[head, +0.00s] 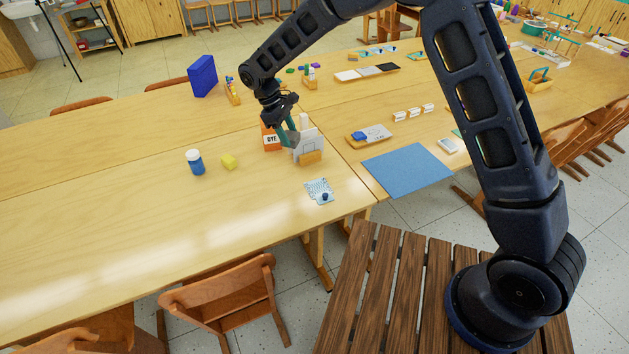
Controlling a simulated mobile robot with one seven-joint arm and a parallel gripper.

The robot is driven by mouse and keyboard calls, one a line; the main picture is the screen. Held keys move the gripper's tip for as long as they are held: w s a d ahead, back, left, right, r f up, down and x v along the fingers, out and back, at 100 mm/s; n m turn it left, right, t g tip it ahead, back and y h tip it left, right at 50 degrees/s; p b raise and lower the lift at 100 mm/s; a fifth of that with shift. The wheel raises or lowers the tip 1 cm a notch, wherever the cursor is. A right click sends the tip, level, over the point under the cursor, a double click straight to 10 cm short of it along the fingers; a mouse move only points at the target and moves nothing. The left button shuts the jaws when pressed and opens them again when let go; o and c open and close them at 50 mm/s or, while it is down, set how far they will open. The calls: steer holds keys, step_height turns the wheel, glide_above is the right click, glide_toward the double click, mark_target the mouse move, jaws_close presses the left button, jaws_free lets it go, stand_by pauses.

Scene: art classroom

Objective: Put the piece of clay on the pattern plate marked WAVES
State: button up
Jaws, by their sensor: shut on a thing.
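My gripper (288,128) is over the table, beside the orange box marked DYE and the upright white plates. It is shut on a narrow teal piece (291,136); the jaws are small and dark here, and I cannot tell what the piece is. A small plate with a blue and white pattern (315,186) lies flat near the table's front edge, with a dark blue lump (325,196) on it. I cannot read any WAVES mark. White plates (308,143) stand upright in a wooden holder (311,158). A yellow lump (229,161) lies on the table to the left; I cannot tell which lump is clay.
The orange DYE box (271,138) stands close to my gripper. A blue jar with a white lid (195,162) stands left of the yellow lump. The table's left front is clear.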

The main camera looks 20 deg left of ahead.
steer(key=w+d+m+g+y, duration=0.1)
steer(key=d+m+g, duration=0.2)
steer(key=d+m, duration=0.55)
glide_toward(322, 192)
steer(key=shift+m, duration=0.45)
steer(key=x, duration=0.5)
steer(key=shift+s+f, duration=0.1)
steer(key=shift+f, duration=0.1)
steer(key=shift+d+f, duration=0.1)
steer(key=o, duration=1.1)
steer(key=v, duration=1.2)
steer(key=shift+d, duration=0.2)
steer(key=shift+w+r, duration=0.2)
steer(key=shift+w, duration=0.05)
